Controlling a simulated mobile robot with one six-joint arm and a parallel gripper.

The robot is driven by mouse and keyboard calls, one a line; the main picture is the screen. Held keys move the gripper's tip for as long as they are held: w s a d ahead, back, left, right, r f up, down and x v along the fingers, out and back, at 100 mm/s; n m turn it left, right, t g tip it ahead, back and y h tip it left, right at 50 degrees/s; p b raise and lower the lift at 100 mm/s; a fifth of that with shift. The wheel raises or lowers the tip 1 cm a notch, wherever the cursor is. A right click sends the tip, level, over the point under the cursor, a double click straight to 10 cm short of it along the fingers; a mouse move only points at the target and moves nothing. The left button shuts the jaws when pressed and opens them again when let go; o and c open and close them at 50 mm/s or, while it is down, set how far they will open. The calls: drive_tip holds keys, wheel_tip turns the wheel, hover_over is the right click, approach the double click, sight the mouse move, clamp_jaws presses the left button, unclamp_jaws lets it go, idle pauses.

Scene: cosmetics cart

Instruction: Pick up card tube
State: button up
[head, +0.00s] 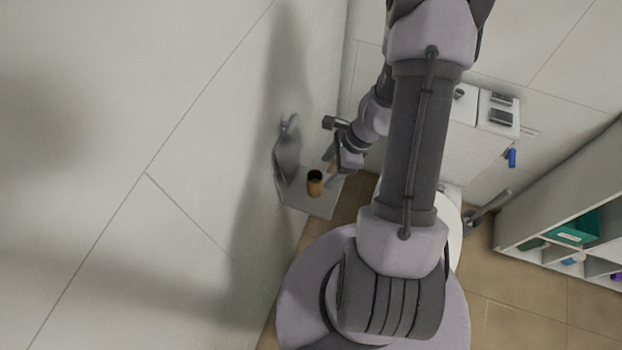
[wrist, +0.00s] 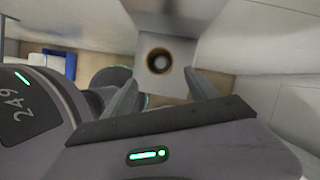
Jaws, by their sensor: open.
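The card tube (head: 315,183) is a short brown cylinder standing on a small pale wall shelf (head: 322,206). In the wrist view the card tube (wrist: 158,63) shows end-on, as a tan ring with a dark opening, on the pale shelf surface (wrist: 182,50). My gripper (head: 334,172) is beside the tube, just to its right in the head view. In the wrist view my gripper (wrist: 163,85) is open, with one finger on each side below the tube. Nothing is between the fingers that I can make out, and contact with the tube does not show.
A pale wall stands close on the left of the shelf. A toilet seat (head: 455,228) is partly hidden behind my arm. A white shelf unit (head: 520,228) with a green box (head: 577,230) stands at the right. A blue item (head: 512,157) is on the far wall.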

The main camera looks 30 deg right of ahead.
sight(311, 184)
drive_tip(key=b+x, duration=0.2)
drive_tip(key=x, duration=0.3)
drive_tip(key=shift+f, duration=0.3)
drive_tip(key=b+x, duration=0.2)
drive_tip(key=x, duration=0.1)
drive_tip(key=b+x, duration=0.1)
drive_tip(key=x, duration=0.1)
drive_tip(key=shift+w+a, duration=0.35)
drive_tip(key=shift+a, duration=0.05)
drive_tip(key=shift+r, duration=0.1)
drive_tip(key=c, duration=1.4)
wheel_tip(311, 184, up, 18)
drive_tip(key=p, duration=0.9)
drive_tip(key=shift+p, duration=0.4)
